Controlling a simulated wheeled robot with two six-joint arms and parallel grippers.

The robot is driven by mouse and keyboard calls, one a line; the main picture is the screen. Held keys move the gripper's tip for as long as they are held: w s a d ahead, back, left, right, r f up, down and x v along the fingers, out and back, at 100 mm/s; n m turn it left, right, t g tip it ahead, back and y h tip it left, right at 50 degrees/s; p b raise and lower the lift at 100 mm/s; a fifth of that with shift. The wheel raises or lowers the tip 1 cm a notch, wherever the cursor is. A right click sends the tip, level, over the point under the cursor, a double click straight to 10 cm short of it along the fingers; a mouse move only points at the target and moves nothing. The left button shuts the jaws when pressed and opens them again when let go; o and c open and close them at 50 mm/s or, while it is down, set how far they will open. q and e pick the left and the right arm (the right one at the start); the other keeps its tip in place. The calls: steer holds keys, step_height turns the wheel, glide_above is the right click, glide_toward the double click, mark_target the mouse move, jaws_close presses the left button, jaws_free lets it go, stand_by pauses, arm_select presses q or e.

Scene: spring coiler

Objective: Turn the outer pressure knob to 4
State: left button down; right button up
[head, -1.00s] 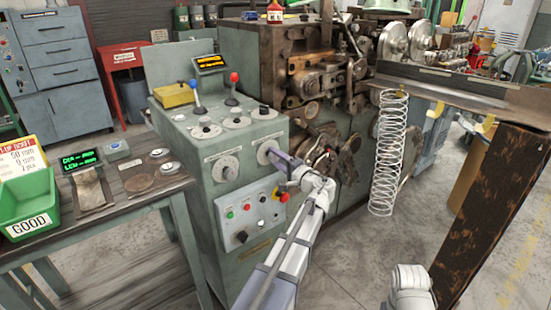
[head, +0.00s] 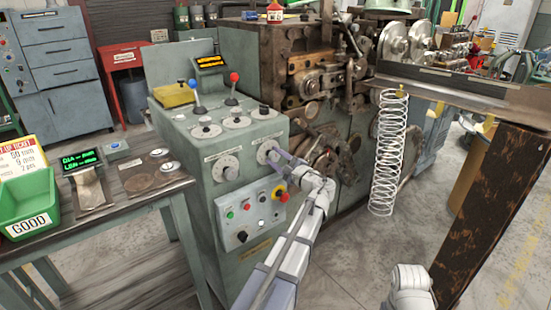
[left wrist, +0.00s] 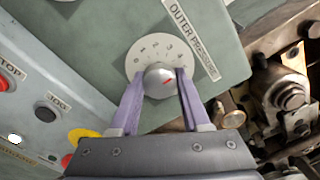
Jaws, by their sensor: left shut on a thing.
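The outer pressure knob (left wrist: 160,80) is a round grey knob with a red mark, on a white dial (left wrist: 134,64) with numbers along its upper edge. The label "OUTER PRESSURE" (left wrist: 190,38) is beside it. The red mark slants up to the right, toward the higher-number side; I cannot tell the exact reading. My left gripper (left wrist: 159,88) is shut on the knob, one purple finger on each side. In the head view, the left gripper (head: 274,155) is at the dial (head: 264,150) on the cabinet's front right. My right gripper is out of view.
Left of the dial is a similar dial (head: 226,167). Below is a button panel (head: 238,213) with a red-and-yellow emergency stop (head: 280,194). Machine linkages (head: 325,165) stand close on the right. A hanging spring (head: 388,160) is further right.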

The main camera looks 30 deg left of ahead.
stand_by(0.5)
arm_select(q)
steer(key=shift+c, duration=1.9)
jaws_free()
steer(key=shift+d, duration=0.1)
steer(key=v, duration=0.7)
steer(key=shift+s+d, duration=0.15)
steer(key=shift+d, duration=0.15)
steer(key=s+d+n+g+h+p, duration=0.3)
steer(key=s+d+h+p, duration=0.4)
steer(key=s+d+p, duration=0.3)
steer(key=s+d+f+n+g+h+p, duration=0.1)
steer(key=s+d+n+g+h+p, duration=0.3)
steer(key=s+d+h+p, duration=0.4)
steer(key=s+d+p, duration=0.2)
steer(key=s+d, duration=0.4)
steer(key=d, duration=0.5)
steer(key=shift+s+d+p, duration=0.2)
steer(key=shift+s+p, duration=0.05)
steer(key=shift+p, duration=0.15)
